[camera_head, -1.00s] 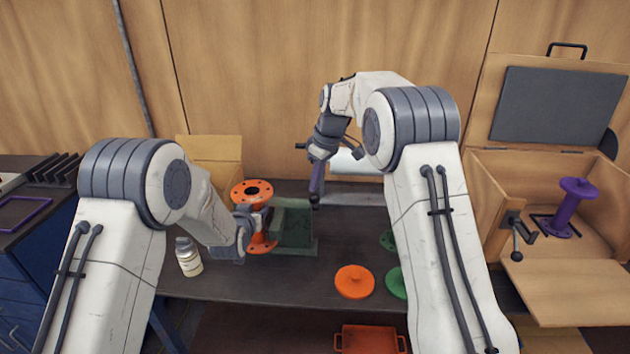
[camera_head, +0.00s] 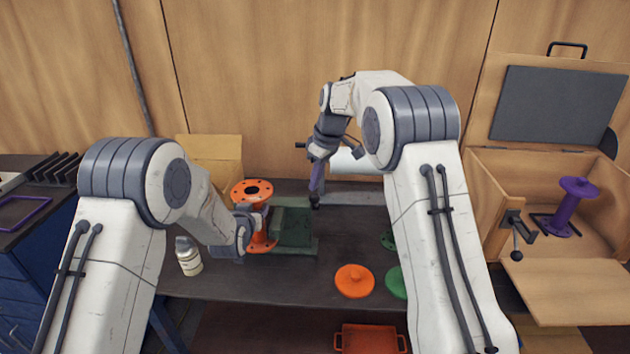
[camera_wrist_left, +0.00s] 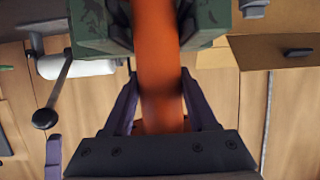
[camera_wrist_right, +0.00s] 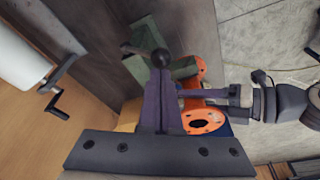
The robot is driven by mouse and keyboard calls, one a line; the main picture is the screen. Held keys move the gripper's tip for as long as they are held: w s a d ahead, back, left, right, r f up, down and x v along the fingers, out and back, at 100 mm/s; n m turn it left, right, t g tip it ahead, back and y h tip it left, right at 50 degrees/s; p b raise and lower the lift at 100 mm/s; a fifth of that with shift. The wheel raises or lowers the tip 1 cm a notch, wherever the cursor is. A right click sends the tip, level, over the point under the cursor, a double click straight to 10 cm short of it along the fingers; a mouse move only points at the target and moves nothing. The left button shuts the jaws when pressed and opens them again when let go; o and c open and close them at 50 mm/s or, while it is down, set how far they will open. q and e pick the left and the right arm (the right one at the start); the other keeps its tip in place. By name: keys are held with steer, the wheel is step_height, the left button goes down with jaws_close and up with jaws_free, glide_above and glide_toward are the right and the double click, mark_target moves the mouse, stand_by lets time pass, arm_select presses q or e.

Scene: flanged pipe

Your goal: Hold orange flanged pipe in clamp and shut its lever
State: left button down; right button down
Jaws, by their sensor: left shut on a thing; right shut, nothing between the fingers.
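The orange flanged pipe (camera_head: 252,193) stands upright at the left end of the green clamp (camera_head: 292,228). My left gripper (camera_head: 262,222) is shut on its shaft. In the left wrist view the pipe (camera_wrist_left: 158,70) runs between two green clamp blocks (camera_wrist_left: 90,25); whether it is fully seated cannot be told. My right gripper (camera_head: 316,192) is shut and empty, its tips at the black ball knob (camera_wrist_right: 160,57) of the clamp lever. The knob also shows in the left wrist view (camera_wrist_left: 45,118), beside a purple finger of my right gripper.
An orange disc (camera_head: 354,281) and a green disc (camera_head: 397,283) lie on the table front. A white bottle (camera_head: 188,257) stands left of the pipe. A white roll (camera_head: 352,161) is behind my right gripper. A wooden box (camera_head: 560,205) with a purple flanged pipe (camera_head: 572,205) is at right.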

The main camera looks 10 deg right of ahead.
steer(key=shift+f, duration=0.1)
stand_by(0.6)
steer(key=shift+s+f, duration=0.1)
steer(key=shift+f, duration=0.25)
steer(key=shift+s+f, duration=0.1)
steer(key=shift+f, duration=0.15)
